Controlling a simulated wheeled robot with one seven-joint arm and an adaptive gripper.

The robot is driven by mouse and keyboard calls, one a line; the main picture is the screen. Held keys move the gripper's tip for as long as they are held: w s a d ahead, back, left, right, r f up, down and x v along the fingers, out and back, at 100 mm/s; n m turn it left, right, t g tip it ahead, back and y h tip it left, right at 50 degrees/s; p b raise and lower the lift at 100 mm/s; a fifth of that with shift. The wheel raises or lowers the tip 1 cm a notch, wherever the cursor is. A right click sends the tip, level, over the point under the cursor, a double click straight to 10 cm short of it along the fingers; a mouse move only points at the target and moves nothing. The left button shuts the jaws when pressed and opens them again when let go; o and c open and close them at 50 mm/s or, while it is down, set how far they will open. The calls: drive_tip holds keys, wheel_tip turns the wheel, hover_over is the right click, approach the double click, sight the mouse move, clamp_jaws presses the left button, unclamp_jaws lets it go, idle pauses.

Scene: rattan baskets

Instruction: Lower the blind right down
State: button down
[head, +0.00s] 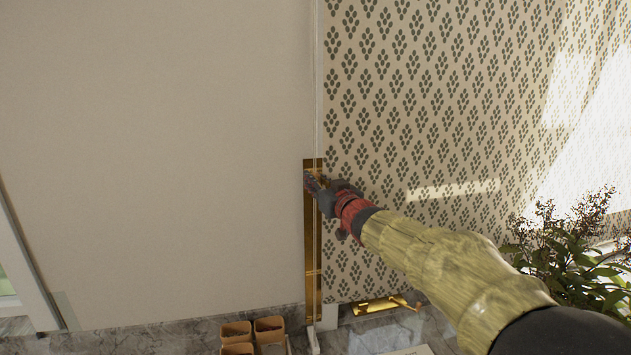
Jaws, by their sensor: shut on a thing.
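The blind (420,110) is a beige cloth with a dark green leaf-dot pattern. It hangs at the right, and its lower left part reaches close to the marble sill. My arm covers part of its lower area. A thin pale cord (317,90) runs down along the blind's left edge. My gripper (312,181) is at this cord, in front of a narrow upright gold strip, and is shut on it. The fingers are small and dark here, so the exact grip is hard to see.
A grey marble sill (190,335) runs along the bottom. A leafy plant (575,245) stands at the right, near my arm. A gold metal piece (375,305) lies low by the blind. The plain wall at left is clear.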

drive_tip(key=shift+r, duration=0.55)
drive_tip(key=c, duration=2.1)
unclamp_jaws()
drive_tip(key=o, duration=0.4)
drive_tip(key=shift+f, duration=0.3)
drive_tip(key=shift+o, duration=0.2)
drive_tip(key=v, duration=1.2)
